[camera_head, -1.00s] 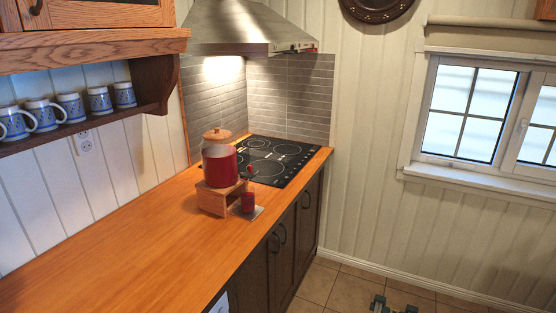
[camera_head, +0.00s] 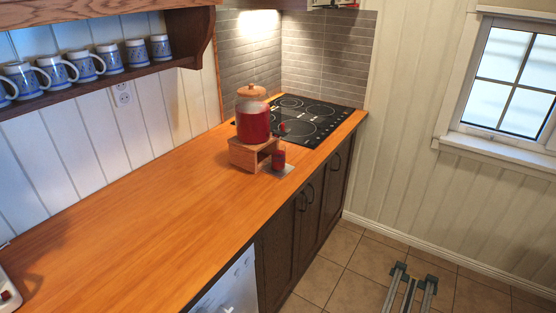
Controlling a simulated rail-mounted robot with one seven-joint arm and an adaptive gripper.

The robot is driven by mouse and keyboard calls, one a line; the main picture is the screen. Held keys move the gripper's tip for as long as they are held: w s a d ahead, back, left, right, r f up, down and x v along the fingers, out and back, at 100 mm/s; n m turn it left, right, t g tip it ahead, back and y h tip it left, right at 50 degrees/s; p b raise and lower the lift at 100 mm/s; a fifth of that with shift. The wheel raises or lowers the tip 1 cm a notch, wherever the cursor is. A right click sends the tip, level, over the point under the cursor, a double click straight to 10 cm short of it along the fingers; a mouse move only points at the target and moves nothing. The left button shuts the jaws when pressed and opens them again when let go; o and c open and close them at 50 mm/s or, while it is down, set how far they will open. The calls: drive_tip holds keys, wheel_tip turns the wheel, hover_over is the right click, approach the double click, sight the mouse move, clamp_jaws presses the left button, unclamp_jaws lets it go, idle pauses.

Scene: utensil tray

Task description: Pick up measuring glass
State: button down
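A small glass (camera_head: 278,160) that looks red stands on the counter at the foot of a wooden stand (camera_head: 248,155). It is below the tap of a drink dispenser (camera_head: 253,125) with red contents and a wooden lid. I cannot tell whether this small glass is the measuring glass, and no graduation marks can be made out. No other clear measuring glass shows.
The wooden counter (camera_head: 130,220) is mostly clear left of the stand. A black cooktop (camera_head: 315,122) lies behind. Blue-and-white mugs (camera_head: 110,58) line a wall shelf (camera_head: 110,84). A white object (camera_head: 8,292) is cut off at left. Grey bars (camera_head: 412,285) with dark ends lie low at right.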

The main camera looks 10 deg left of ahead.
idle(0.3)
drive_tip(key=shift+c, duration=1.2)
unclamp_jaws()
